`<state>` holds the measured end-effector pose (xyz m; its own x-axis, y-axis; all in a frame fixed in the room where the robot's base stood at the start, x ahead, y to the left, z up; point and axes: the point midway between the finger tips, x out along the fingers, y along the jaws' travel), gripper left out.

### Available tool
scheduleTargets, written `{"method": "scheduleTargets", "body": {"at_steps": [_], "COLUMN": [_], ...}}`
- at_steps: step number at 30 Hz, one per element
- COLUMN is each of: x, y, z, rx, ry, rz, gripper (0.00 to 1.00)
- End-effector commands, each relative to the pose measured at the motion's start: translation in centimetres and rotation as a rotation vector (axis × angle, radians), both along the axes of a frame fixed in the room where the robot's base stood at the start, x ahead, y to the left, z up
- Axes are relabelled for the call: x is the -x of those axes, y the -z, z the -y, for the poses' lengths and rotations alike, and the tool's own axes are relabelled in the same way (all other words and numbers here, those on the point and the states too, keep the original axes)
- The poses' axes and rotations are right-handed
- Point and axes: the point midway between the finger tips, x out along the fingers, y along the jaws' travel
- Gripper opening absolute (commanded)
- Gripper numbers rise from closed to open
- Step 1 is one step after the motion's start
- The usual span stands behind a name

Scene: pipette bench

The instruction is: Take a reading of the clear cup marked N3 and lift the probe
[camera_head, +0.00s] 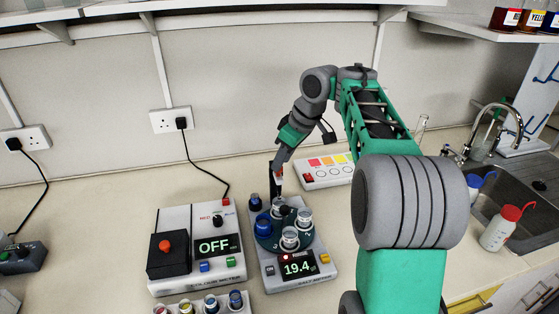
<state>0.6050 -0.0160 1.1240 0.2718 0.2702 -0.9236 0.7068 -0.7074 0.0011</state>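The salt meter (291,282) stands mid-bench, its red display (298,265) reading 19.4. A dark round carousel (270,243) on it holds several cups: a clear cup at the back (279,211), one at the right (304,218), one at the front (289,240), and a blue one (263,225) at the left. The cup marks are too small to read, so I cannot tell which is N3. My gripper (279,172) is above the back of the carousel, by a dark upright post (272,182). Its fingers are small and partly hidden; the probe's tip is not clear.
A colour meter (181,288) showing OFF stands close on the left, with a rack of small vials (197,306) in front. A white panel with coloured squares (318,171) lies behind. My arm covers the bench to the right; a sink (535,190) and wash bottles (501,229) lie beyond.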

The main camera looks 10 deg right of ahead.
Motion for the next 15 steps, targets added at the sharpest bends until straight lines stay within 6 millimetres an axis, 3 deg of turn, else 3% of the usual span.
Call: {"method": "scheduleTargets", "body": {"at_steps": [1,6,10,15], "x": [0.2,1.1,1.6,1.7], "y": [-1.5,-4.9,-5.9,-5.9], "z": [0.4,1.3,1.7,1.7], "rx": [0.001,0.001,0.001,0.0], "ry": [0.002,0.0,0.001,-0.001], "rz": [0.004,0.004,0.003,0.002], "gripper": [0.33,0.33,0.33,0.33]}}
